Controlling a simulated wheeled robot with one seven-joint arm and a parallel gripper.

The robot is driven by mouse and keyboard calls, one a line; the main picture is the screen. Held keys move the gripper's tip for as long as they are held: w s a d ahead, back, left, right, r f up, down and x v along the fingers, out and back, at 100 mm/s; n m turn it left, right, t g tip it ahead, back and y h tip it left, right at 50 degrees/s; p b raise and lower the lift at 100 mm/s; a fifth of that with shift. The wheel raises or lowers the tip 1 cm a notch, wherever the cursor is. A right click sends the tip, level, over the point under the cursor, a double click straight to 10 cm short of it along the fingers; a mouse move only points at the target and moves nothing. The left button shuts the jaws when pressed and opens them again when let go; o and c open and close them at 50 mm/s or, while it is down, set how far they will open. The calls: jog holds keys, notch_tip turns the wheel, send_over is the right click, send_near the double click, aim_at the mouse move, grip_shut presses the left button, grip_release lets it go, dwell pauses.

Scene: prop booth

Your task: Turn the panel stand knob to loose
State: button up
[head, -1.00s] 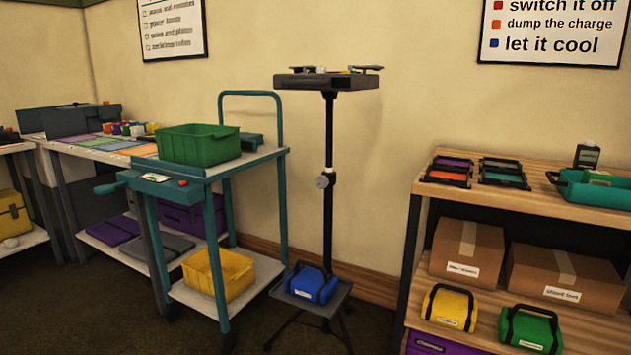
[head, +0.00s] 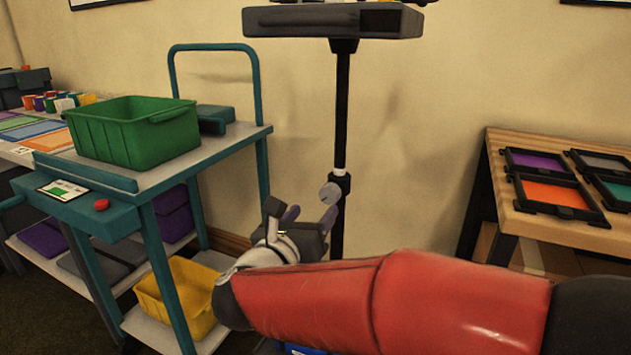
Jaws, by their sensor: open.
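The panel stand has a dark flat top (head: 335,22) on a thin black pole (head: 342,115). Its small grey round knob (head: 329,193) sits on the collar partway down the pole, facing left and toward me. My gripper (head: 308,213) is open, just below and slightly left of the knob, its fingers pointing up toward it. One finger is close to the knob's lower edge; I cannot tell whether they touch. My red arm hides the lower pole and most of the stand's base.
A teal cart (head: 205,165) stands left, carrying a green bin (head: 134,145) above and a yellow bin (head: 172,297) below. A wooden shelf (head: 510,190) with framed coloured panels stands right. Bare wall is behind the pole.

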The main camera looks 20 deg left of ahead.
aim_at(328, 196)
jog(key=shift+m, duration=0.3)
jog(key=w, duration=0.2)
jog(key=w+p, duration=0.1)
jog(key=w, duration=0.4)
jog(key=shift+w+d, duration=0.3)
jog(key=shift+w, duration=0.1)
jog(key=c, duration=1)
jog(key=shift+f, duration=0.1)
